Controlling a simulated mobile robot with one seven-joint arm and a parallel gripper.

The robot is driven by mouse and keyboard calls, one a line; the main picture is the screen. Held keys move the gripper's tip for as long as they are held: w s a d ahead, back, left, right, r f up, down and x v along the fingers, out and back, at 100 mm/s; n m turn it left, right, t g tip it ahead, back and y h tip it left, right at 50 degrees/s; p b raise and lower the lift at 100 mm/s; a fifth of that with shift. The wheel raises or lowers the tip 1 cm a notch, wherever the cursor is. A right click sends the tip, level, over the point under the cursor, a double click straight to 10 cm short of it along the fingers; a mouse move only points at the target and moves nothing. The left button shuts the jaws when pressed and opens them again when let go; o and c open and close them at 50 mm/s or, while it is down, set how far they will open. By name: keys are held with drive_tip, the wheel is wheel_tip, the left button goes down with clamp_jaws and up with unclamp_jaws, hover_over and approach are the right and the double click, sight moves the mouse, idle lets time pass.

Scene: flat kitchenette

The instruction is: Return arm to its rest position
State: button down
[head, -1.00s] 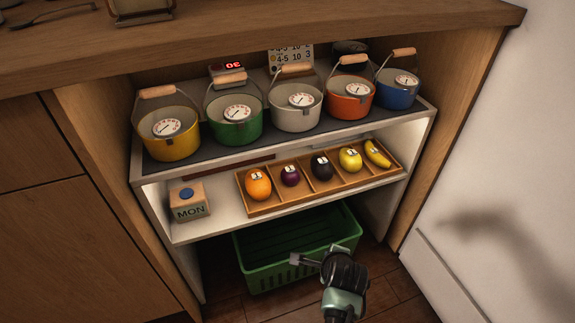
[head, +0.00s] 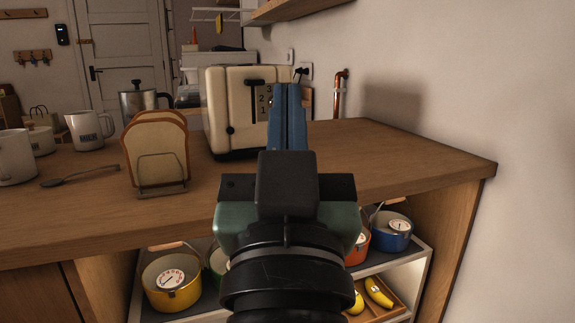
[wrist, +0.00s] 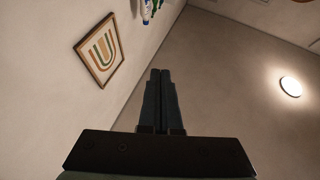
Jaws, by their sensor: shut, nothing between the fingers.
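My gripper (head: 287,95) is raised in the middle of the head view, in front of the toaster and above the counter's front edge. Its fingers point up and are closed together with nothing between them. In the wrist view the two shut fingers (wrist: 161,78) lie side by side, with the ceiling and upper wall behind. My arm hides the middle of the shelf below.
The wooden counter (head: 390,165) holds a cream toaster (head: 232,105), a rack of bread slices (head: 157,155), a spoon (head: 80,177) and a mug (head: 90,130). Below are a yellow pot (head: 172,290), a blue pot (head: 392,238) and a banana (head: 379,292). Wall at right.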

drive_tip(key=s+r+t+p, duration=0.4)
drive_tip(key=s+r, duration=0.3)
drive_tip(key=r, duration=0.5)
wheel_tip(320, 180, up, 36)
drive_tip(key=p, duration=3.5)
drive_tip(key=shift+w+f+g, duration=0.2)
drive_tip(key=shift+w+g, duration=0.1)
drive_tip(key=shift+w, duration=0.15)
